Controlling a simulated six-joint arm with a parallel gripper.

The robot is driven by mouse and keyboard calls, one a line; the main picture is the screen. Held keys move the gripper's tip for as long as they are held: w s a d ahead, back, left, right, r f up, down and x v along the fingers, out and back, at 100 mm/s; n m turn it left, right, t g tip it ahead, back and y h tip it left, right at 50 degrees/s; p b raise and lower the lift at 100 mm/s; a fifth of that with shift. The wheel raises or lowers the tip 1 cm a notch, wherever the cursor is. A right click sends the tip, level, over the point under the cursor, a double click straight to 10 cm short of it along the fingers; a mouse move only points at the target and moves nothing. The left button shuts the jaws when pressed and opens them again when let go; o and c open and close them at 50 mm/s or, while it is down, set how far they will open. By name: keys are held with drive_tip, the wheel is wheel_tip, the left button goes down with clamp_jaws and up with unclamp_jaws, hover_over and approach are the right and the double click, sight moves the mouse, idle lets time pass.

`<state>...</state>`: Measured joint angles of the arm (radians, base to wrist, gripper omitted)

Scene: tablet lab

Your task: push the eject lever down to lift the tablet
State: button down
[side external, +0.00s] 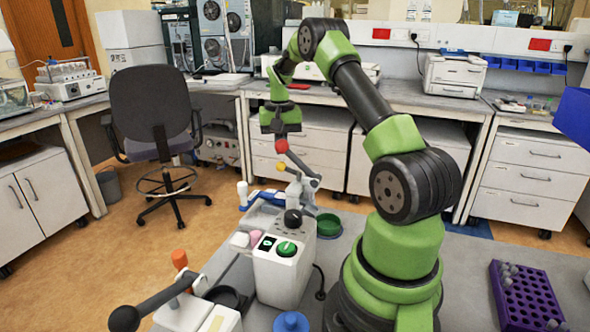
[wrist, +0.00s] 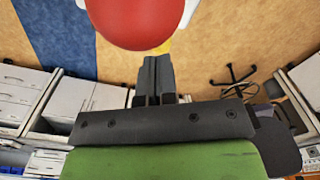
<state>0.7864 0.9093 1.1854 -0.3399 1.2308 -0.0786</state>
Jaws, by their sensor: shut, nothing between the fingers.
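My gripper (side external: 281,139) points down with its fingers shut, just above a red ball knob (side external: 282,147) on a grey lever arm (side external: 297,160). In the wrist view the shut fingers (wrist: 154,62) end close to the large red knob (wrist: 130,22); I cannot tell whether they touch it. A yellow ball (side external: 281,167) sits just below the red knob, on the same grey mechanism. Neither view labels which lever is the eject lever. I cannot make out the tablet for sure.
A white control box (side external: 277,277) with a green knob (side external: 287,248) stands in front of the mechanism. A black-knobbed lever (side external: 150,304) reaches out at the lower left. A green dish (side external: 328,225) lies beside the mechanism. A purple rack (side external: 525,295) stands at the right.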

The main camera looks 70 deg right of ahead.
drive_tip(key=shift+f, duration=1.95)
idle(1.2)
drive_tip(key=shift+r, duration=0.1)
idle(0.5)
drive_tip(key=shift+r, duration=0.55)
drive_tip(key=shift+r, duration=0.65)
drive_tip(key=shift+r, duration=0.1)
drive_tip(key=shift+r, duration=0.5)
